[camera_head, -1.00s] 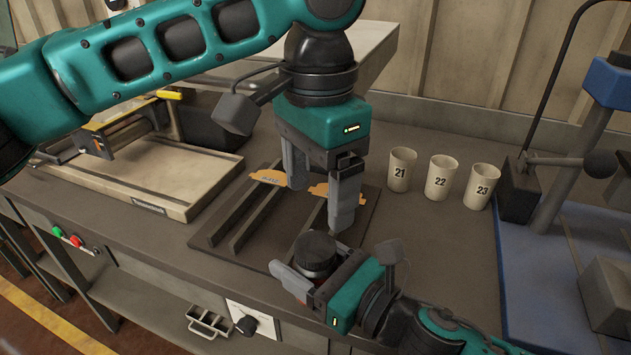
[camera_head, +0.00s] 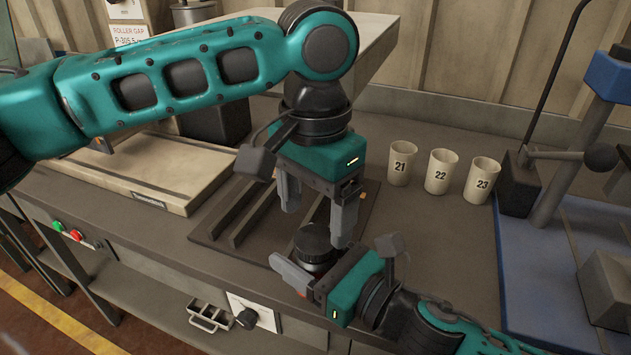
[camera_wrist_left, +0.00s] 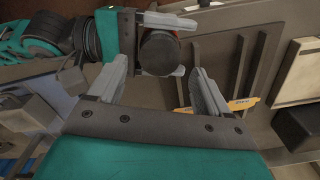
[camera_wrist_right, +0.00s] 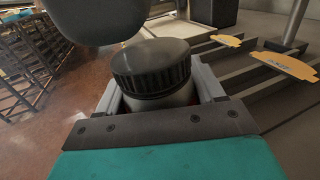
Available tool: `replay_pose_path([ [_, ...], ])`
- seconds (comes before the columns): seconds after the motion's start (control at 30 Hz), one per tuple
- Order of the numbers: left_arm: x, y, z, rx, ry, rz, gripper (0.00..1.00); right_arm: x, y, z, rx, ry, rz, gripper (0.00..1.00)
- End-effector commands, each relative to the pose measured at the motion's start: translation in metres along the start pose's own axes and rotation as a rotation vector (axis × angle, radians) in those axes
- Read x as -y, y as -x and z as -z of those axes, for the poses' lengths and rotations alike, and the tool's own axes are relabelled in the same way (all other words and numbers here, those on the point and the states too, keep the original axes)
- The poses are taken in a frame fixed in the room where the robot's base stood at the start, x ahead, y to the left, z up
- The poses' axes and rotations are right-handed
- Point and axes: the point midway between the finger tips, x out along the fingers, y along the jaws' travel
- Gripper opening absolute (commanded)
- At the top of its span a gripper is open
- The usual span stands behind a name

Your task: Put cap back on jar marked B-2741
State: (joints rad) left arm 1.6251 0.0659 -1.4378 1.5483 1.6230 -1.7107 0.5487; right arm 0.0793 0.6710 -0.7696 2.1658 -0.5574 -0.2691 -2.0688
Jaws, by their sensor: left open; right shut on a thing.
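The jar (camera_head: 322,264) stands upright in my right gripper (camera_head: 312,270), which is shut around its body. A black ribbed cap (camera_head: 315,240) sits on top of the jar. In the right wrist view the cap (camera_wrist_right: 152,68) covers the jar's mouth, above the pale and red jar body (camera_wrist_right: 165,100). I cannot read a marking on the jar. My left gripper (camera_head: 317,225) is open just above the cap, fingers pointing down on either side of it. In the left wrist view the cap (camera_wrist_left: 160,52) lies beyond the open fingers.
A dark board with raised bars (camera_head: 226,222) lies behind the jar; orange tags (camera_wrist_right: 286,66) show near it. Cups 21 (camera_head: 402,165), 22 (camera_head: 440,172) and 23 (camera_head: 482,180) stand right. A blue machine (camera_head: 545,265) is at far right. Bench between is clear.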

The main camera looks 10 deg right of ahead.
Motion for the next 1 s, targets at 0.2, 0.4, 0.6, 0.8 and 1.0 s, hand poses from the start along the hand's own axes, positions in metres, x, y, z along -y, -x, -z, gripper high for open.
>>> replay_pose_path([
  [0.2, 0.000, -0.028, 0.000, 0.001, -0.001, 0.000, 0.78, 0.000, 0.000, -0.001, 0.003, 0.001, -0.001, 0.00],
  [0.4, 0.000, -0.035, 0.000, 0.000, -0.001, 0.000, 0.78, 0.000, 0.000, -0.001, 0.003, 0.001, -0.001, 0.00],
  [0.6, 0.000, -0.036, 0.000, -0.001, -0.001, 0.000, 0.78, 0.000, 0.000, -0.001, 0.003, 0.001, -0.001, 0.00],
  [0.8, 0.000, -0.035, 0.000, -0.001, -0.001, 0.000, 0.61, 0.000, 0.000, -0.001, 0.003, 0.001, -0.001, 0.00],
  [1.0, 0.000, -0.035, 0.000, -0.001, -0.001, 0.000, 0.42, 0.000, 0.000, -0.001, 0.003, 0.001, -0.001, 0.00],
])
